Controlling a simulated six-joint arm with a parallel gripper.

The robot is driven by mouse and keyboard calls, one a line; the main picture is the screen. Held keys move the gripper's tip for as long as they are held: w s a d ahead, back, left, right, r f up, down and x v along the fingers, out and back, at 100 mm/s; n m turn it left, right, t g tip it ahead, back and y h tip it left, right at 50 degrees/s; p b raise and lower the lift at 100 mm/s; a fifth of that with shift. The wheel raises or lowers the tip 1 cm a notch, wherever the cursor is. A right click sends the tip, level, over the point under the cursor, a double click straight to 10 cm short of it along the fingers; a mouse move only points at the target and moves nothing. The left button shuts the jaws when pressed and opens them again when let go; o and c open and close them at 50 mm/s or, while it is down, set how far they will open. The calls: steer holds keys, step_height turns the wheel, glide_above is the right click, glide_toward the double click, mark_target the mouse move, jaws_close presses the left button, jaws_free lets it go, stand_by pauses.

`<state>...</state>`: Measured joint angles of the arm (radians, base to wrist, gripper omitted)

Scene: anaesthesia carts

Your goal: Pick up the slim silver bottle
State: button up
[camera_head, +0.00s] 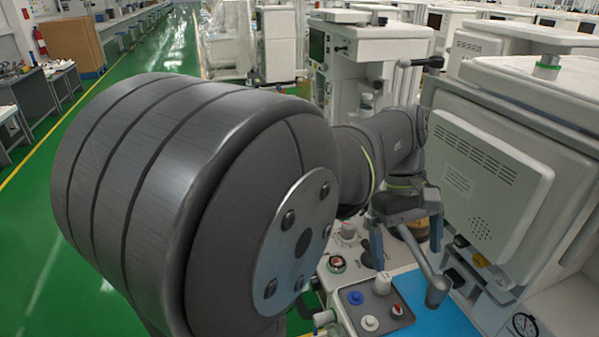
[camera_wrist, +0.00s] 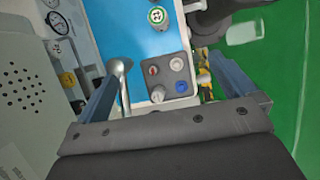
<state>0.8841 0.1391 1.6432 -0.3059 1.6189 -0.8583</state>
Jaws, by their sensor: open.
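A slim, pale silver-grey bottle (camera_head: 382,283) stands in the back right compartment of a small grey tray (camera_head: 345,312) in the head view. In the wrist view the bottle (camera_wrist: 158,94) shows from above at the tray's lower left. My gripper (camera_head: 408,257) is open and empty above and behind the tray in the head view. In the wrist view my two fingers (camera_wrist: 163,66) are spread wide, with the tray and bottle between them in the picture. The bottle is apart from both fingers.
The tray also holds a blue-topped item (camera_head: 355,298), a white one (camera_head: 370,322) and a red-and-white one (camera_head: 397,310). A blue mat (camera_head: 440,322) lies beside it. A grey metal tube (camera_head: 425,268) and a monitor housing (camera_head: 490,185) stand close on the right.

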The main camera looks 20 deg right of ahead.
steer(key=shift+c, duration=0.4)
steer(key=c, duration=0.6)
steer(key=shift+c, duration=0.2)
steer(key=s+f+m+t, duration=0.5)
steer(key=s+m, duration=0.6)
steer(key=m, duration=0.5)
steer(key=f, duration=1.7)
steer(key=shift+w, duration=0.4)
